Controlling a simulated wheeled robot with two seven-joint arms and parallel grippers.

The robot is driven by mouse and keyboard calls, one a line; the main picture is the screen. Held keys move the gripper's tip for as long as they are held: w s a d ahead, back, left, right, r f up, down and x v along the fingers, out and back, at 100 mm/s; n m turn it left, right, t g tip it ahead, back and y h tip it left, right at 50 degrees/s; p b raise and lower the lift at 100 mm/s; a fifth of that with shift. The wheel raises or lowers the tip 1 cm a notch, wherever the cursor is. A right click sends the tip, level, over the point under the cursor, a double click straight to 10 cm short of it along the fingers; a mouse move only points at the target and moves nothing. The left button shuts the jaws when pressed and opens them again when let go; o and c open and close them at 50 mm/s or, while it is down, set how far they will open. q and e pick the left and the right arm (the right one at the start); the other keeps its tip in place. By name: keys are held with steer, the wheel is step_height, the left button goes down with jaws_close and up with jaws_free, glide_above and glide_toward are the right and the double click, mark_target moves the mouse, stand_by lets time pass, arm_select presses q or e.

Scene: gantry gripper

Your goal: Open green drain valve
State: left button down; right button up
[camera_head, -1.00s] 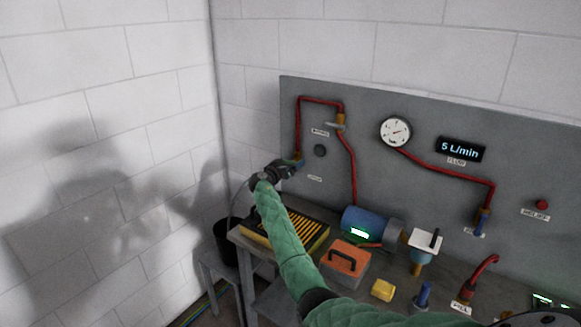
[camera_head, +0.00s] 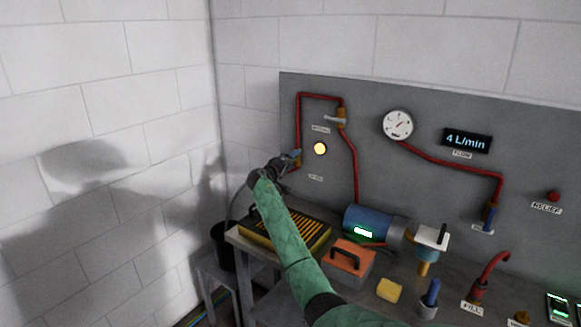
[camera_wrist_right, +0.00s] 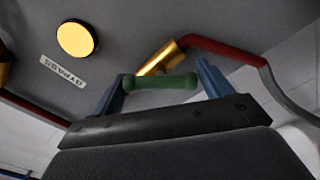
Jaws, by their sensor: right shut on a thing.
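My right gripper (camera_head: 293,159) is at the lower left of the grey wall panel, by the lower end of the left red pipe loop. In the right wrist view, the green drain valve handle (camera_wrist_right: 160,82) lies between the two blue fingers of my right gripper (camera_wrist_right: 160,86), which is shut on it. The handle lies roughly crosswise between the fingers, next to a brass valve body (camera_wrist_right: 160,58) on a red pipe. In the head view the green handle is hidden by the gripper. My left gripper is not in view.
A round lamp (camera_head: 320,148) on the panel (camera_head: 430,100) glows yellow. The flow display (camera_head: 466,140) reads 4 L/min. Below my forearm, the bench holds a yellow-black grated box (camera_head: 262,236), a blue motor (camera_head: 368,222) and an orange toolbox (camera_head: 346,264). A dark bucket (camera_head: 222,250) stands left.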

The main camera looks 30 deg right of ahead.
steer(key=shift+n, duration=1)
steer(key=n, duration=0.2)
steer(key=shift+n, duration=0.3)
steer(key=shift+n+p, duration=0.35)
steer(key=shift+n, duration=1.35)
steer(key=shift+a, duration=0.1)
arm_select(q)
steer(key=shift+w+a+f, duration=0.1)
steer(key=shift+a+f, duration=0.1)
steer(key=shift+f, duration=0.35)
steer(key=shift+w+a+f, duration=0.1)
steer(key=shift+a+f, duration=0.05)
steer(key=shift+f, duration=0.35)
